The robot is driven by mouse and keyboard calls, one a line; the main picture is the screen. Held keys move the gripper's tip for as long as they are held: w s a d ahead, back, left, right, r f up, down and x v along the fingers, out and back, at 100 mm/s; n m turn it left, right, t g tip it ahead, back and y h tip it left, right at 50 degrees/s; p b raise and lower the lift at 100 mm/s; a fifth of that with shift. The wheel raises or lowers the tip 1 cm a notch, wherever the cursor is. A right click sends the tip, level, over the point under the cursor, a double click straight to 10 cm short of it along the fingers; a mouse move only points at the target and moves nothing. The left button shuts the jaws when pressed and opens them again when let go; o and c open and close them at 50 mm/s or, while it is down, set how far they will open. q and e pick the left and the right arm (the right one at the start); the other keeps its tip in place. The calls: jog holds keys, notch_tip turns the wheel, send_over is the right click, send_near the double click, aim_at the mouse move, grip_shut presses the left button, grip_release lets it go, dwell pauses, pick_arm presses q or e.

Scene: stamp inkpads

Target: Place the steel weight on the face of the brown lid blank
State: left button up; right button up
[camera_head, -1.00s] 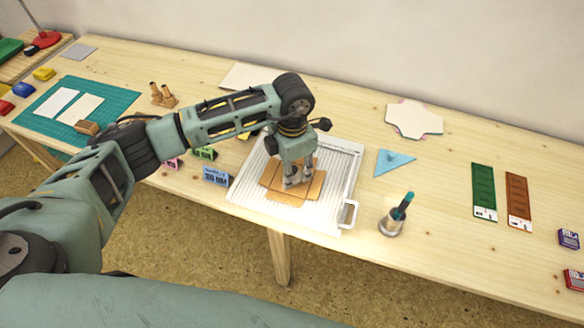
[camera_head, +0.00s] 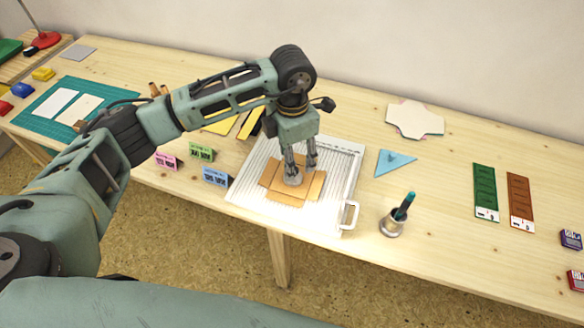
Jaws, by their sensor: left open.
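The brown lid blank (camera_head: 314,187), a flat cross shape, lies on the white ridged board (camera_head: 340,165). My right gripper is not in view.
A white handle (camera_head: 349,215) is at the board's front right corner. A metal cup (camera_head: 391,225) with a teal-topped tool stands to the right, below a blue triangle (camera_head: 393,162). Small pink, green and blue (camera_head: 215,176) cards stand to the left. The back right table is largely clear.

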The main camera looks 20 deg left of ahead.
pick_arm(q)
notch_tip(320, 180, up, 7)
jog(key=shift+f+b, duration=0.2)
jog(key=shift+b, duration=0.2)
